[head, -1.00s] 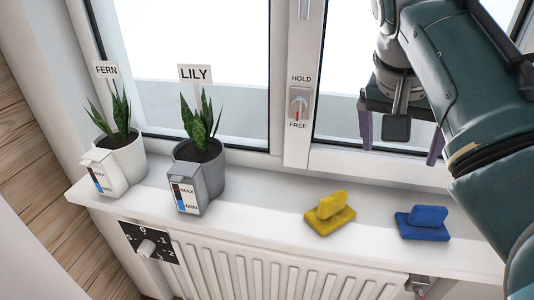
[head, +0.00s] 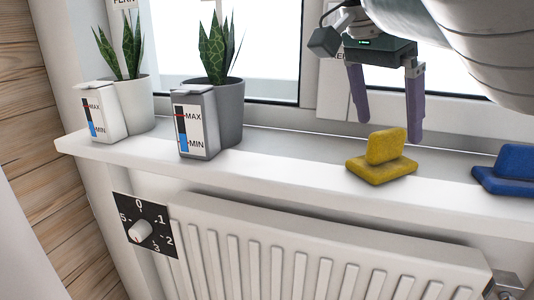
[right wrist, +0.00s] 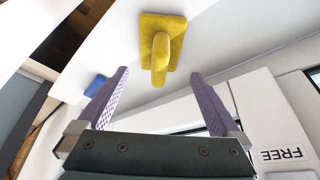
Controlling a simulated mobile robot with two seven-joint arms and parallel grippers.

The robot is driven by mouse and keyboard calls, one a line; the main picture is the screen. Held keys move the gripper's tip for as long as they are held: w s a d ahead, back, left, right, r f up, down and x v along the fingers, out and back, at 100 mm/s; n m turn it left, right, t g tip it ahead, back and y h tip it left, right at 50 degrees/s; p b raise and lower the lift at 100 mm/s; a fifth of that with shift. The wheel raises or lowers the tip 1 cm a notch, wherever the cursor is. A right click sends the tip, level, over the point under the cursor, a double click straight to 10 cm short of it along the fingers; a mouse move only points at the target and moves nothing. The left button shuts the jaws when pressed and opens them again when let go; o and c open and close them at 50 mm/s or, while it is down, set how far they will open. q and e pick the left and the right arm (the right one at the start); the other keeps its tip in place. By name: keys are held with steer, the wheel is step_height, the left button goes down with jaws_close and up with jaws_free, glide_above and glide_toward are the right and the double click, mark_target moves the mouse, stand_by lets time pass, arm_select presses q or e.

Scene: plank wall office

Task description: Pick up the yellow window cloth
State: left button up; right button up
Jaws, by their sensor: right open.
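The yellow window cloth (head: 382,168) lies on the white windowsill, a flat pad with an upright folded part on top. It also shows in the right wrist view (right wrist: 160,45), ahead of the fingertips and between their lines. My right gripper (head: 390,130) is open and empty, with purple fingers pointing down just above and behind the cloth, apparently not touching it. In the right wrist view the gripper (right wrist: 158,72) has its fingers wide apart. My left gripper is not in view.
A blue cloth (head: 508,170) lies on the windowsill (head: 270,160) to the right. Two potted plants in a white pot (head: 140,105) and a grey pot (head: 230,115) stand at the left. A radiator (head: 320,250) with a dial (head: 140,231) is below. The sill between the grey pot and yellow cloth is clear.

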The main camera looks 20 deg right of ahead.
mark_target(391, 148)
steer(key=b+x, duration=0.1)
steer(key=x, duration=0.5)
steer(key=shift+s+d+f, duration=0.1)
steer(key=shift+c, duration=0.2)
